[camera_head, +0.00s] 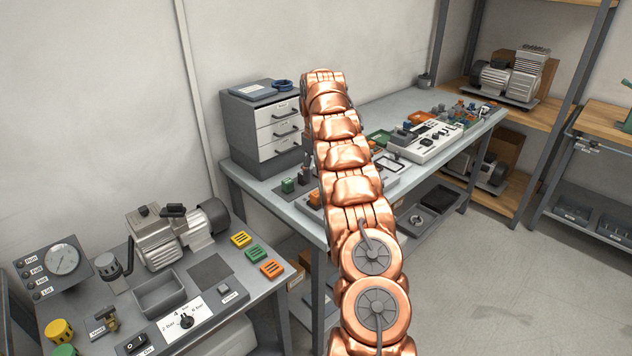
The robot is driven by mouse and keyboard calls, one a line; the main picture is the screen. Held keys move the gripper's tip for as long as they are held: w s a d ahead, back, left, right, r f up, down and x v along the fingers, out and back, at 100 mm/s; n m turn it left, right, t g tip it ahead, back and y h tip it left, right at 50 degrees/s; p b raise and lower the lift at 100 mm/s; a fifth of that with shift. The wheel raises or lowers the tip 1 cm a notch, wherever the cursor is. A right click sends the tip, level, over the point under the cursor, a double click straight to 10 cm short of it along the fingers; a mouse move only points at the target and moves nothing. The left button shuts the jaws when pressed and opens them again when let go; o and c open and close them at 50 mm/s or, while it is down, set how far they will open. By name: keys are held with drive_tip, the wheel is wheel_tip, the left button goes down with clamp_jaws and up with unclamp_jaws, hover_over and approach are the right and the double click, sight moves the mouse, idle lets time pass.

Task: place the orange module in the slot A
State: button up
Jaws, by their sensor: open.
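Several small orange parts are in view, and I cannot tell which is the module. One orange block (272,268) lies at the right edge of the near bench, in a row with a green and a yellow one. Another orange piece (315,199) sits on the far bench, partly behind my copper arm. My gripper (307,151) is mostly hidden behind the arm; only a narrow grey part shows at its left side, above the far bench. It is open, and I see nothing held. Slot A cannot be made out; part of the far bench is hidden by my arm.
The near bench (230,314) carries a compressor (170,237), a gauge box (55,265), a grey bin (161,294) and a dial plate (187,320). A drawer cabinet (262,127) stands on the far bench (401,104). A white panel unit (425,141) is right of my arm. Right-hand floor is clear.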

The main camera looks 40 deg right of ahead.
drive_tip(key=shift+r, duration=0.6)
drive_tip(key=shift+r+p, duration=0.55)
drive_tip(key=shift+r, duration=0.65)
drive_tip(key=s+a+r, duration=0.1)
drive_tip(key=a+r, duration=0.5)
drive_tip(key=a, duration=0.7)
drive_tip(key=s+a+r+g, duration=0.1)
drive_tip(key=s+a+r, duration=0.1)
drive_tip(key=s+a, duration=0.4)
drive_tip(key=s+a+r, duration=0.1)
drive_tip(key=s+a, duration=0.3)
drive_tip(key=a, duration=0.5)
drive_tip(key=s+a+f, duration=0.2)
drive_tip(key=s+a, duration=0.3)
drive_tip(key=s, duration=0.4)
drive_tip(key=s+a+f, duration=0.3)
drive_tip(key=s+a, duration=0.2)
drive_tip(key=s, duration=0.4)
drive_tip(key=s+a+f, duration=0.3)
drive_tip(key=s+a, duration=0.3)
drive_tip(key=s, duration=0.4)
drive_tip(key=shift+f+g, duration=0.15)
drive_tip(key=shift+g, duration=0.25)
